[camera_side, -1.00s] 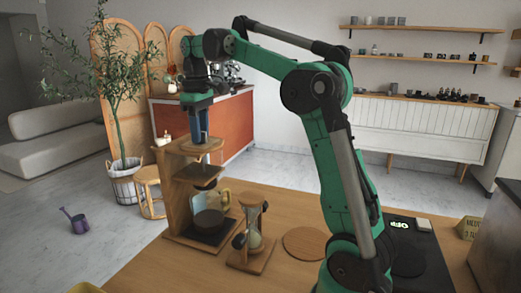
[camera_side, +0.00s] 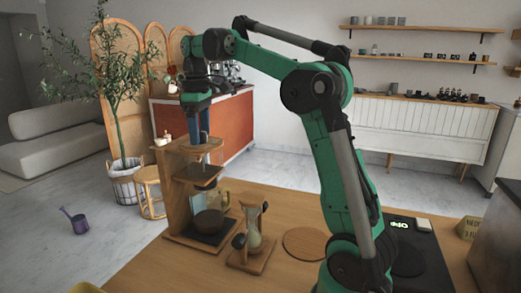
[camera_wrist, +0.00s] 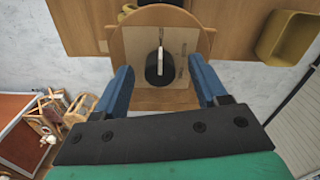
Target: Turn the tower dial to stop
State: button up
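The wooden tower (camera_side: 178,195) stands at the left of the counter, with its top shelf under my gripper. In the wrist view a dark round dial (camera_wrist: 152,77) with a pale upright pointer strip (camera_wrist: 160,53) sits on the tower's wooden top board (camera_wrist: 125,50). My gripper (camera_wrist: 162,77) has its two blue fingers spread wide, one to each side of the dial, with a clear gap on both sides. In the side view my gripper (camera_side: 203,138) points down at the tower top, and the dial is hidden there.
A sand timer (camera_side: 254,240) stands right of the tower. A round wooden mat (camera_side: 305,243) and a black scale (camera_side: 432,262) with a lit display lie further right. A glass vessel (camera_side: 224,199) and dark round piece (camera_side: 208,222) are low in the tower. The front counter is mostly clear.

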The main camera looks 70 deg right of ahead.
jog(key=shift+r, duration=0.15)
jog(key=shift+w+d+r, duration=0.1)
jog(key=shift+w+r, duration=0.05)
jog(key=shift+r, duration=2.15)
jog(key=shift+s+r, duration=0.2)
jog(key=shift+r, duration=0.15)
jog(key=shift+w+a+r, duration=0.1)
jog(key=shift+w+a, duration=0.1)
jog(key=shift+a, duration=0.2)
jog(key=a+f+m+t, duration=0.1)
jog(key=a+f+t, duration=0.25)
jog(key=a, duration=0.55)
jog(key=s+a+f+t, duration=0.2)
jog(key=s+a+f, duration=0.1)
jog(key=f, duration=0.3)
jog(key=s+a+f+m+t, duration=0.1)
jog(key=s+a+f, duration=0.3)
jog(key=f, duration=0.3)
jog(key=shift+s+a+t, duration=0.2)
jog(key=shift+s+t, duration=0.15)
jog(key=shift+s, duration=0.25)
